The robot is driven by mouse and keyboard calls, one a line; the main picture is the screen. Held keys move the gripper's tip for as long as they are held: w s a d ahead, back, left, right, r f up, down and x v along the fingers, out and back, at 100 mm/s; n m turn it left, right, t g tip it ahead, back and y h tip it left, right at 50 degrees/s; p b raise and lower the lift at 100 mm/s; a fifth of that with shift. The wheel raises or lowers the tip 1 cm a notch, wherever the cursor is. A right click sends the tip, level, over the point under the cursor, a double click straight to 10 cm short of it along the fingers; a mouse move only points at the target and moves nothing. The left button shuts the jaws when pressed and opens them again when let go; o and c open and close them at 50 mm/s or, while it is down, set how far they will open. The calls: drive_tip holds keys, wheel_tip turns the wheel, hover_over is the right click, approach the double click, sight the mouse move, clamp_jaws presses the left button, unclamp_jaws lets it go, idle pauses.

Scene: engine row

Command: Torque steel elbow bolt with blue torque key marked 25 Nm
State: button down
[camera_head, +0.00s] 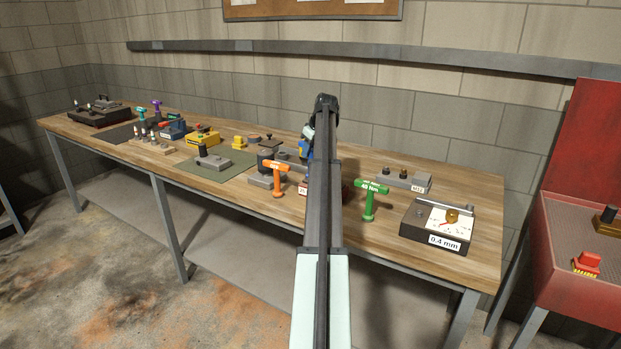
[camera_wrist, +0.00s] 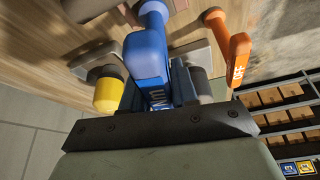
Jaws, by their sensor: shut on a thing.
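The blue torque key (camera_wrist: 147,55) is between my gripper's fingers (camera_wrist: 160,92), which are shut on its handle. Part of its white marking shows, but I cannot read the number. Its blue stem runs away from the gripper toward the bench; whether its end touches anything I cannot tell. In the head view the blue key (camera_head: 307,152) is mostly hidden behind my arm. An orange key (camera_head: 277,178) stands left of my arm and also shows in the wrist view (camera_wrist: 232,50). A green key (camera_head: 370,198) marked 40 Nm stands to the right. I cannot make out the steel elbow bolt.
A dark gauge box (camera_head: 432,240) marked 0.4 mm sits at the bench's right end, with a grey block (camera_head: 404,180) behind it. Several parts crowd the bench left of my arm, including a green mat (camera_head: 215,170). A red cabinet (camera_head: 590,250) stands at right.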

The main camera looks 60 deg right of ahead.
drive_tip(key=shift+r, duration=2.7)
drive_tip(key=shift+s, duration=0.1)
